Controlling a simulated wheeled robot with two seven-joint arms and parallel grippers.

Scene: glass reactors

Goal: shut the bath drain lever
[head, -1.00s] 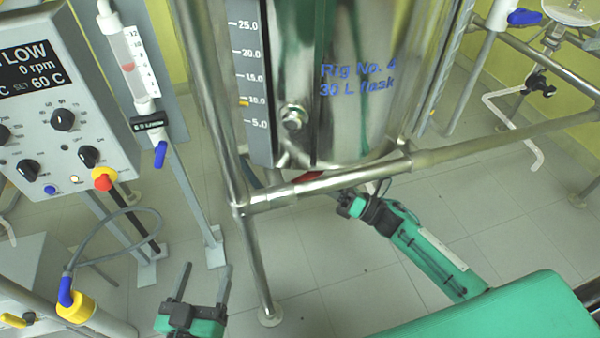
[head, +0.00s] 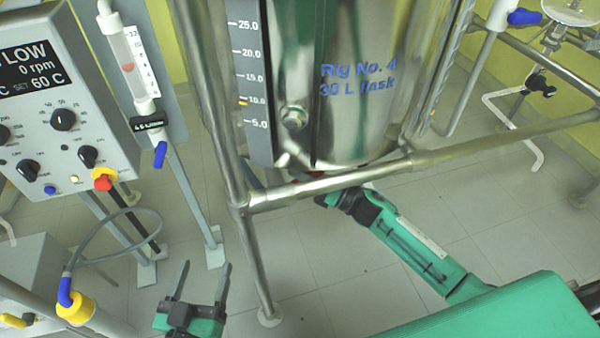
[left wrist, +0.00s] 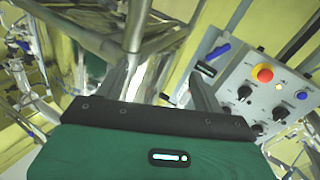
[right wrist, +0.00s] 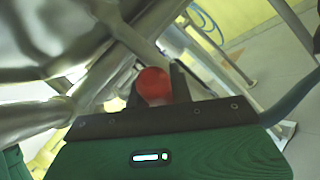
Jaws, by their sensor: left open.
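The bath drain lever shows its red end (right wrist: 153,86) in the right wrist view, between the fingertips of my right gripper (right wrist: 155,92). In the head view a bit of red (head: 317,175) shows under the steel bath (head: 340,135), just behind the frame's lower rail. My right gripper (head: 328,199) reaches in there from the lower right, its fingers mostly hidden by the rail. Whether its fingers touch or grip the lever is not clear. My left gripper (head: 203,285) is open and empty, low on the left, well away from the lever.
The steel rail (head: 330,185) and an upright post (head: 225,130) stand close to my right gripper. A grey control box (head: 60,110) with knobs and a yellow-capped hose fitting (head: 75,308) are at the left. Bare floor lies right of my right arm.

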